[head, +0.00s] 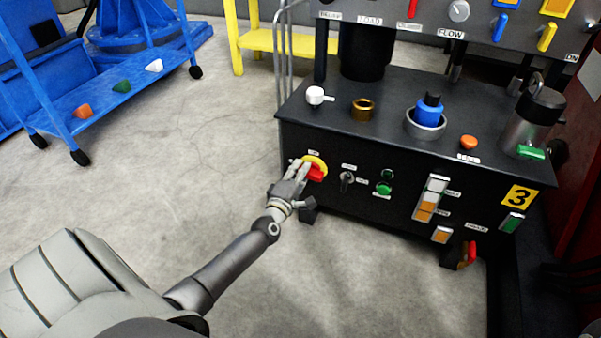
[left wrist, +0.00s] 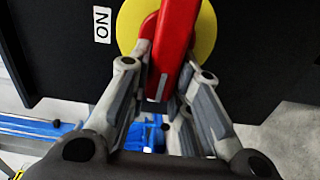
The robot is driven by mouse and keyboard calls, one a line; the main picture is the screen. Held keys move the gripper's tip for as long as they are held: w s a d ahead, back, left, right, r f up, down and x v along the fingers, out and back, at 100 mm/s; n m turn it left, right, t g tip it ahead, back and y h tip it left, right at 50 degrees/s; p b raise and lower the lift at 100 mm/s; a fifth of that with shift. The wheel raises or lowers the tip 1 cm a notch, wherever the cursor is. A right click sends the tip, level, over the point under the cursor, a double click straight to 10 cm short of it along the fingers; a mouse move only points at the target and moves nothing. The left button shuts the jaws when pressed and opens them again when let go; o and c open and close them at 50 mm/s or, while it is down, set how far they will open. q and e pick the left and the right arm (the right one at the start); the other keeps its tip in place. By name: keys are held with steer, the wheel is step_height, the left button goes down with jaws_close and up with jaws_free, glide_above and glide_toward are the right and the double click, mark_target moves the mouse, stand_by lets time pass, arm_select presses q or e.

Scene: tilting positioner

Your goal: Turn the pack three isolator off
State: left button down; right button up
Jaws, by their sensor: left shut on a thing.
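The isolator is a red handle (head: 316,174) on a yellow disc (head: 317,160), at the left of the black front panel of the pack marked 3 (head: 520,197). My left gripper (head: 301,172) reaches the isolator from the front left. In the left wrist view, the red handle (left wrist: 176,38) stands between the fingers of my left gripper (left wrist: 172,80), which are shut on it. The yellow disc (left wrist: 207,33) is behind it, partly hidden by the fingers. An ON label (left wrist: 102,24) sits left of the disc. My right gripper is in neither view.
Right of the isolator are a black selector knob (head: 347,179), a green button (head: 383,188) and a white and orange light column (head: 431,198). A white valve knob (head: 316,95) stands on the top. A blue cart (head: 120,95) is at the left; the floor between is clear.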

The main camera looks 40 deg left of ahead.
arm_select(q)
steer(key=shift+f+n, duration=0.2)
steer(key=shift+n, duration=0.1)
steer(key=c, duration=1.3)
jaws_free()
steer(key=shift+r, duration=0.1)
steer(key=shift+s, duration=0.1)
steer(key=v, duration=1.2)
